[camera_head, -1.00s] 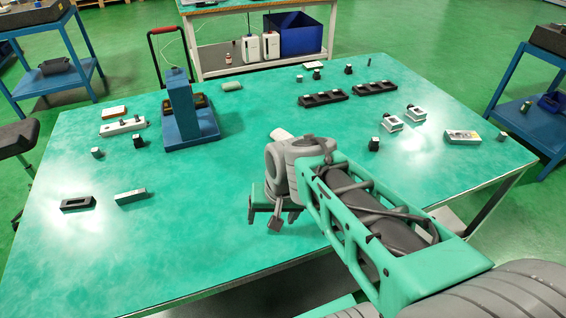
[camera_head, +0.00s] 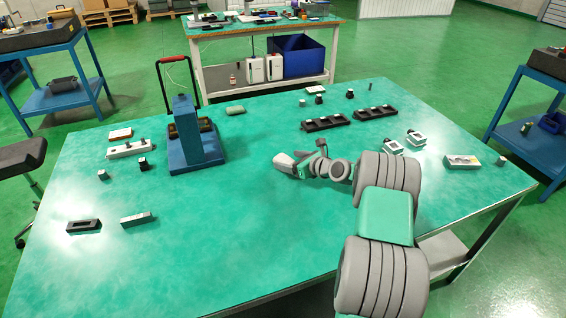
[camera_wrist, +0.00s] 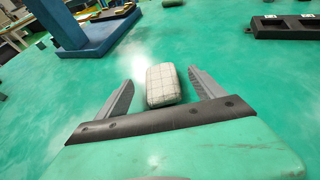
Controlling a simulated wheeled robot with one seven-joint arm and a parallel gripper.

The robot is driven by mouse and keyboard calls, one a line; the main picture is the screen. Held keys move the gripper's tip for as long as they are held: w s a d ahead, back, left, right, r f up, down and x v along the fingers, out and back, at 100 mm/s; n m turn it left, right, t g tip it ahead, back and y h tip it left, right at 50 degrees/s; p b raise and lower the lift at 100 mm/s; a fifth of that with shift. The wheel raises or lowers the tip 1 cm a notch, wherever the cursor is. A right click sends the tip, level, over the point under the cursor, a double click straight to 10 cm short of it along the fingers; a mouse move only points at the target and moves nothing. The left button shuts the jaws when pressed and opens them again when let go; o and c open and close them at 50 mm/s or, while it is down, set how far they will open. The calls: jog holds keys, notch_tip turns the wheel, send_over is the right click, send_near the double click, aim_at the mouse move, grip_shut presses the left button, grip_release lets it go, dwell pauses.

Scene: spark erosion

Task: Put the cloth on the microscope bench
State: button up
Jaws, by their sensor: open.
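A pale folded cloth with a faint grid pattern (camera_wrist: 163,90) lies flat on the green table top; its end shows in the head view (camera_head: 283,159). My gripper (camera_wrist: 161,80) is open and low over the table. Its two fingers stand on either side of the cloth, with a gap visible on each side. In the head view my gripper (camera_head: 299,165) partly hides the cloth. A bench (camera_head: 215,32) with a green top and several small items stands behind the table; I cannot tell whether it is the microscope bench.
A blue stand (camera_head: 190,150) is left of my gripper, with a grey-green pad (camera_head: 235,110) behind. Dark slotted holders (camera_head: 326,123) and small blocks are at the back right. More parts lie at the left. The table's front middle is clear.

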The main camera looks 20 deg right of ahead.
aim_at(285, 159)
jog(key=x, duration=0.3)
jog(key=shift+w+a+f, duration=0.1)
jog(key=shift+w+f, duration=0.05)
jog(key=shift+f, duration=0.05)
jog(key=c, duration=1.6)
